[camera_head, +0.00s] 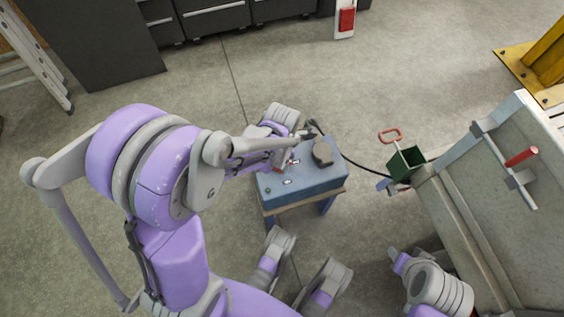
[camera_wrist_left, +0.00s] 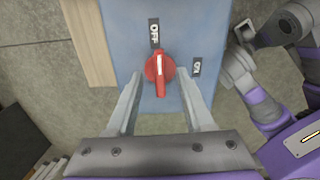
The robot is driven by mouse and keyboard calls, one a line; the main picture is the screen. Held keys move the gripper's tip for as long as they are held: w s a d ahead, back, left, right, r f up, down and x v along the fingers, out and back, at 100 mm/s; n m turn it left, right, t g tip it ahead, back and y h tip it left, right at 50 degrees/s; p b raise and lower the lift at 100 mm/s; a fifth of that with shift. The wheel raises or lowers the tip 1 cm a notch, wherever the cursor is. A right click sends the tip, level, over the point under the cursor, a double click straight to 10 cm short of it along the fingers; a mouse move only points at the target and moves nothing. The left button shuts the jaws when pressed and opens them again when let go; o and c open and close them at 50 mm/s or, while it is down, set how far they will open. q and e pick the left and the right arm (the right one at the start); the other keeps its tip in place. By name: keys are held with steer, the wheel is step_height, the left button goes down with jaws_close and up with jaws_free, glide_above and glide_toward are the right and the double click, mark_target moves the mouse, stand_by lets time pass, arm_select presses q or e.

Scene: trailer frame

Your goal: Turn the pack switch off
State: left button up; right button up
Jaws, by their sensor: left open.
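The blue pack box (camera_head: 310,188) sits on a small stand in the head view. In the left wrist view its blue top (camera_wrist_left: 205,30) carries a red rotary switch (camera_wrist_left: 160,68) with a white line on its handle. The OFF label (camera_wrist_left: 154,33) is above the switch and the ON label (camera_wrist_left: 197,67) is to its right. The handle stands nearly upright in the picture, in line with OFF. My left gripper (camera_wrist_left: 158,80) is open, one finger on each side of the switch; contact cannot be told. In the head view my left arm largely hides the switch.
A black cable (camera_head: 355,160) runs from the box toward a green container (camera_head: 405,162) on the right. A large grey trailer panel (camera_head: 480,210) with a red handle (camera_head: 521,156) stands at the right. Dark cabinets (camera_head: 215,20) line the back. Floor behind the box is clear.

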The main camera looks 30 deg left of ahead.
arm_select(q)
steer(key=shift+r+p, duration=1.65)
steer(key=shift+r, duration=1.05)
